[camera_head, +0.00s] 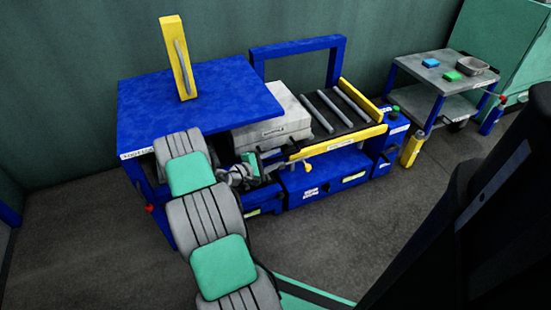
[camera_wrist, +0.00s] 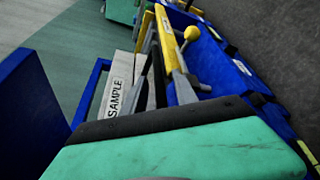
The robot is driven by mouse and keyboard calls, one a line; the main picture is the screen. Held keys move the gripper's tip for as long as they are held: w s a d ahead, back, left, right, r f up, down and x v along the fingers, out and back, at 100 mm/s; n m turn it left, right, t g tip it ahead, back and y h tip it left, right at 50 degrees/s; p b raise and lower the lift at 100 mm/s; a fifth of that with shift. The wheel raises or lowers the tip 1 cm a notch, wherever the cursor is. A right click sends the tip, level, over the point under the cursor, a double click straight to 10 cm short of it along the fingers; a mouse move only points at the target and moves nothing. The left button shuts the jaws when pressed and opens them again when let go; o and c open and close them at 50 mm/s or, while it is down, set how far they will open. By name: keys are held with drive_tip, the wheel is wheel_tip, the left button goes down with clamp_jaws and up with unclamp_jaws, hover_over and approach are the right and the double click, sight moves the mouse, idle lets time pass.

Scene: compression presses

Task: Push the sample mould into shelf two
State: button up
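The sample mould (camera_head: 275,112) is a pale grey block with a label on its front face. It sits between the blue-topped bench and the roller bed (camera_head: 338,108), partly under the bench top's edge. In the wrist view its side with the SAMPLE label (camera_wrist: 116,95) shows beyond my gripper. My gripper (camera_head: 262,168) is low in front of the mould, near the yellow rail. I cannot tell whether it touches the mould, and its fingers are too small and covered to read. No shelf marked two is legible; the space under the bench top is mostly hidden by my arm.
A yellow block with a handle (camera_head: 179,60) stands on the blue bench top (camera_head: 225,90). A yellow rail (camera_head: 340,142) with a yellow-knobbed lever (camera_head: 307,166) edges the roller bed. A blue arch (camera_head: 300,45) stands behind. A grey trolley (camera_head: 440,75) is at right. Floor in front is clear.

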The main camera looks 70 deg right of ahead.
drive_tip(key=p+v, duration=0.2)
drive_tip(key=v, duration=0.6)
drive_tip(key=shift+d+f, duration=0.1)
